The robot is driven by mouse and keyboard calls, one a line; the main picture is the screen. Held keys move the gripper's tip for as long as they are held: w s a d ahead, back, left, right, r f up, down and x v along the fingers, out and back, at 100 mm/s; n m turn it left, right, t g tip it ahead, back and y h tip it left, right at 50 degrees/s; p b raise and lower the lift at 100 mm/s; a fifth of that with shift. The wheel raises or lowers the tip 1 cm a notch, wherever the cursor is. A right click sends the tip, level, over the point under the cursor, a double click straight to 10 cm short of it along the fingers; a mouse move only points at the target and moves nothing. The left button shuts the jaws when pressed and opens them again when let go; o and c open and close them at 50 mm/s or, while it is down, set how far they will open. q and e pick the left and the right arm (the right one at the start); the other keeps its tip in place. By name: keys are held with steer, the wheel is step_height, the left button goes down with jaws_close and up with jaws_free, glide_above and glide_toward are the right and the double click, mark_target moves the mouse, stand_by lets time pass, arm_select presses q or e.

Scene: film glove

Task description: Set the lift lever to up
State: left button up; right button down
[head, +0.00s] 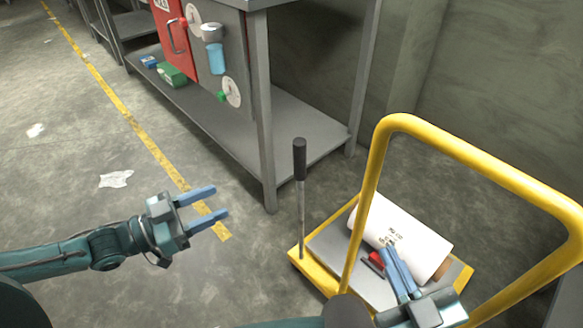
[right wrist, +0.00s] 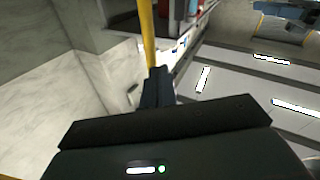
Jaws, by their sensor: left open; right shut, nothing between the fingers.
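The lift lever (head: 301,185) is a thin grey rod with a black grip, standing nearly upright at the left corner of the yellow trolley (head: 325,280). My left gripper (head: 221,202) is open and empty, left of the lever and apart from it, with its blue fingers pointing right. My right gripper (head: 391,247) is shut and empty over the trolley, in front of a white roll (head: 405,232). Its fingers also show in the right wrist view (right wrist: 158,80), in front of a yellow bar (right wrist: 147,40). The lever's foot is small and hard to make out.
The trolley's yellow push handle (head: 480,160) arches up around my right gripper. A small red item (head: 374,262) lies by the roll. A grey workbench (head: 262,115) with a red panel (head: 172,35) stands behind the lever. The floor at left is mostly clear, with scraps of paper (head: 116,179).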

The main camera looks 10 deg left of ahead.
arm_select(q)
steer(key=b+x, duration=0.3)
steer(key=x, duration=1)
steer(key=shift+w+d, duration=0.3)
jaws_close()
stand_by(0.9)
steer(key=c, duration=1)
jaws_free()
steer(key=o, duration=1)
steer(key=shift+s+a, duration=0.1)
steer(key=p+v, duration=0.3)
steer(key=v, duration=1)
